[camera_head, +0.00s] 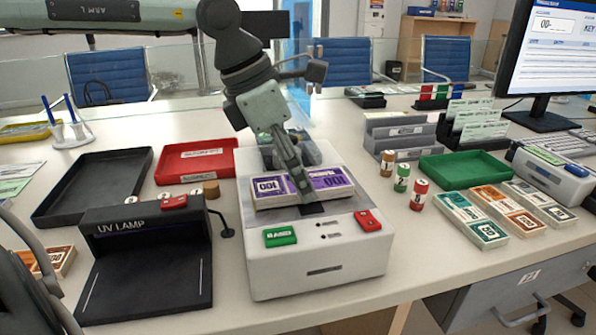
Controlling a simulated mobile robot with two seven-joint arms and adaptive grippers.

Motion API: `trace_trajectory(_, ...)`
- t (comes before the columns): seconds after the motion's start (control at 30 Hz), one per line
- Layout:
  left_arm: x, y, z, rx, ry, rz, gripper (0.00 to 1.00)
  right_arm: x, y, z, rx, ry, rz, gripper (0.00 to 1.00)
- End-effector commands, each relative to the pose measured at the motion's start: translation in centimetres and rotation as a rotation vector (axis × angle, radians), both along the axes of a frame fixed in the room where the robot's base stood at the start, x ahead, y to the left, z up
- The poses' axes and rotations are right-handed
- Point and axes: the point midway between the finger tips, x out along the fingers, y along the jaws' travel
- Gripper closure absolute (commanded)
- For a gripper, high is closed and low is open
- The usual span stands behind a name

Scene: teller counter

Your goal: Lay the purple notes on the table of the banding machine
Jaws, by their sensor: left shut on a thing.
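The bundle of purple notes (334,178) is at the top of the white banding machine (262,225) in the middle of the counter. My left gripper (302,190) reaches down from above and is shut on the notes near their middle, its fingers covering part of them. The notes lie roughly level over the machine's table, just behind a dark slot. I cannot tell whether they touch the table. The machine's front has a green button (280,236) and a red button (368,221).
A black UV lamp box (148,262) stands left of the machine, with a black tray (62,214) and a red tray (193,151) behind. To the right are small rolls (402,178), a green tray (432,180) and note bundles (470,214). A glass screen runs behind.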

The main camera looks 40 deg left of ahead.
Motion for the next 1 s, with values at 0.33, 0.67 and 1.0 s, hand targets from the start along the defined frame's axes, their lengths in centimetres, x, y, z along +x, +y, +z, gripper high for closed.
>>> trace_trajectory(0.33, 0.0, 0.0, -0.1, 0.000, 0.000, 0.000, 0.41, 0.5, 0.2, 1.0, 0.000, -0.016, 0.003, 0.60)
trace_trajectory(0.67, 0.0, 0.0, -0.1, 0.000, 0.000, 0.000, 0.28, 0.4, 0.1, 0.9, -0.002, -0.012, 0.001, 0.60)
trace_trajectory(1.0, -0.7, 0.7, 2.9, -0.003, -0.007, 0.002, 0.28, -0.4, -0.2, -0.4, -0.001, 0.011, -0.002, 0.60)
